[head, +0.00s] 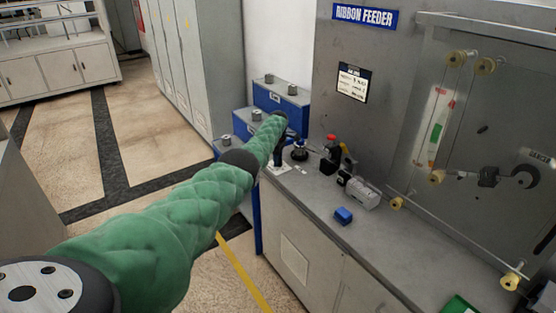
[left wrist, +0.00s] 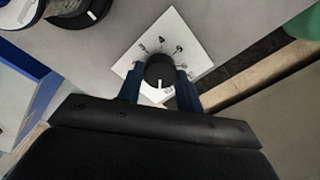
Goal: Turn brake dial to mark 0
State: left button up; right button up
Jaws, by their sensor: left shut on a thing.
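A white pointer line on the knob points toward the bottom of the left wrist view, toward my palm. My left gripper (left wrist: 160,82) is shut on the knob, one dark blue finger on each side. In the head view the plate (head: 280,169) lies at the left end of the grey counter, and my left gripper (head: 279,157) reaches down to it; the knob is hidden there. My right gripper is not in view.
A dark round-based object (head: 299,152) stands close beside the dial on the counter. Blue boxes (head: 281,101) stand behind. The ribbon feeder panel (head: 400,110) rises behind the counter.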

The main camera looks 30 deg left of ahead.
pick_arm(q)
jog(key=shift+w+r, duration=0.15)
jog(key=shift+r, duration=0.1)
jog(key=o, duration=0.8)
jog(key=shift+o, duration=0.9)
jog(key=shift+f, duration=0.1)
jog(key=shift+r, duration=0.45)
notch_tip(320, 180, up, 3)
jog(key=shift+r, duration=0.15)
notch_tip(320, 180, up, 2)
jog(key=shift+b, duration=0.4)
jog(key=shift+r, duration=0.8)
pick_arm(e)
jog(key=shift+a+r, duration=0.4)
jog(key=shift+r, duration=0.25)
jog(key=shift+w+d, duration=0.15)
